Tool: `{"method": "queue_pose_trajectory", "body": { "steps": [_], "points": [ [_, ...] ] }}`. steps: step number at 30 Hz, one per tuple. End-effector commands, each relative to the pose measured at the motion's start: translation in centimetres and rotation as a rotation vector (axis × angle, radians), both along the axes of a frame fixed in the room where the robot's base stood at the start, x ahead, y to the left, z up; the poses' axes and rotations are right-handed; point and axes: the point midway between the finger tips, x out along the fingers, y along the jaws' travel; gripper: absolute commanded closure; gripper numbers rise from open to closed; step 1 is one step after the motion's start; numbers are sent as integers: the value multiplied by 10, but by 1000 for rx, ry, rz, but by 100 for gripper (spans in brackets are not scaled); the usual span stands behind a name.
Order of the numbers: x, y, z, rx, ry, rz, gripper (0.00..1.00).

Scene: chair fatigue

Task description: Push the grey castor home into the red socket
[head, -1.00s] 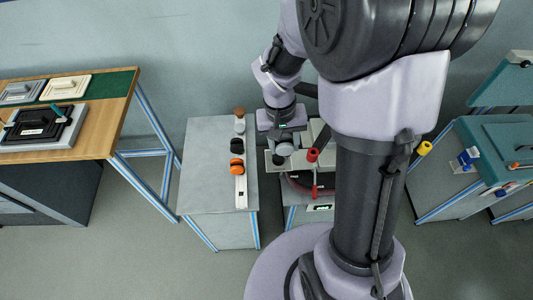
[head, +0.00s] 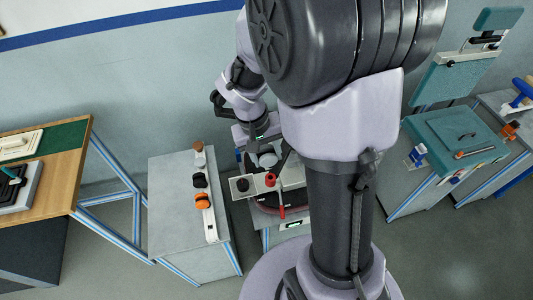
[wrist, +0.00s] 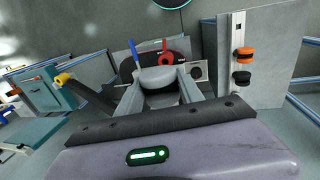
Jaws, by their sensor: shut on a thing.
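My gripper (head: 265,152) is shut on the grey castor (wrist: 158,86), a pale rounded piece between its two fingers in the wrist view. The castor also shows in the head view (head: 267,160). The red socket (head: 270,179) is a short red ring on a pale bar, just in front of the castor in the head view. In the wrist view the red socket (wrist: 166,58) shows just beyond the castor, slightly right. The castor appears apart from the socket, but I cannot tell the gap. The castor's far end is hidden.
A black ring (head: 242,184) sits on the same bar, left of the red socket. A red handle (head: 281,211) stands in front. The grey bench (head: 175,215) at left carries brown, black and orange (head: 202,201) pieces. A teal-topped bench (head: 460,140) stands at right.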

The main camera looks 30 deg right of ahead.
Motion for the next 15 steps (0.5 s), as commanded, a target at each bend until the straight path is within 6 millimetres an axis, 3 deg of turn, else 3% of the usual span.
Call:
{"method": "queue_pose_trajectory", "body": {
  "steps": [1, 6, 15],
  "points": [
    [0, 0, -12, 0, 0, 0, 92],
    [0, 0, -33, 0, 0, 1, 92],
    [0, 0, -38, 0, 0, 0, 92]
  ]
}}
